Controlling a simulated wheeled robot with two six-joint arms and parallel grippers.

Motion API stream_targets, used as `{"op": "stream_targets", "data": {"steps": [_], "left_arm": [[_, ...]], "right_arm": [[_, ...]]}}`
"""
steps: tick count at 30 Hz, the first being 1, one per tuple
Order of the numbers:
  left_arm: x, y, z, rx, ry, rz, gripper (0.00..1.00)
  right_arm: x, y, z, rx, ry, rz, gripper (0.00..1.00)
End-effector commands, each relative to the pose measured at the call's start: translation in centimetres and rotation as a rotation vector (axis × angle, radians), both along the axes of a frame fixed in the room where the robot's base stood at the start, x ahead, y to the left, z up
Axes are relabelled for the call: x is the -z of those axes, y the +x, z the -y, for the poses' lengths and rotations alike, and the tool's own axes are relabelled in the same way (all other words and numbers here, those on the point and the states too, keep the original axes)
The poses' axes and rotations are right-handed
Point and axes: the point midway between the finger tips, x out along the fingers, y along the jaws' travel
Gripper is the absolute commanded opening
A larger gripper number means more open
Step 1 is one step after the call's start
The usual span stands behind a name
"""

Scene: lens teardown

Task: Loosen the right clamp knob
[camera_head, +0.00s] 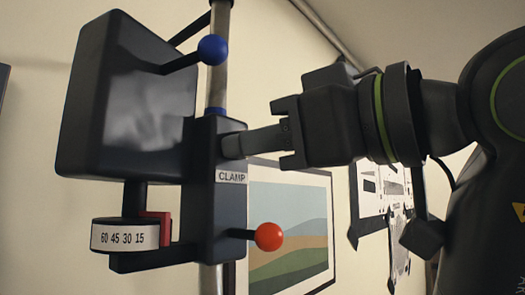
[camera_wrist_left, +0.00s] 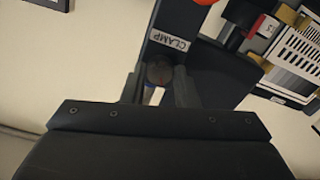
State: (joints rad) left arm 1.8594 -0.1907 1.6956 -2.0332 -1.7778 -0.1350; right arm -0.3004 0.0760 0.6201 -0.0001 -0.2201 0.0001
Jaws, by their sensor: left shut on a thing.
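The dark clamp block (camera_head: 205,200) with a white CLAMP label (camera_head: 231,177) sits on a vertical metal pole (camera_head: 218,70). My left gripper (camera_head: 236,145) reaches in from the picture's right and meets the block's right side, just above the label. In the left wrist view, a dark round knob (camera_wrist_left: 159,73) sits between the two fingers (camera_wrist_left: 160,88), below the CLAMP label (camera_wrist_left: 168,40). The gripper is shut on this knob. In the head view the fingers hide the knob. My right gripper is not seen.
A large grey housing (camera_head: 125,100) and a numbered dial (camera_head: 125,235) are at left. A framed landscape (camera_head: 290,225) hangs behind.

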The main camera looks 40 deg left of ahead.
Motion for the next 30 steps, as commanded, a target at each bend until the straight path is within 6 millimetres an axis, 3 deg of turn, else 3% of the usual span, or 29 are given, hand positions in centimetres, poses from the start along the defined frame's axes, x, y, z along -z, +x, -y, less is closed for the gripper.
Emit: {"op": "stream_targets", "data": {"steps": [30], "left_arm": [[0.0, 0.1, 0.0, 0.001, -0.073, 0.904, 0.04]], "right_arm": [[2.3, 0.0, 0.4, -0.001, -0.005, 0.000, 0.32]]}}
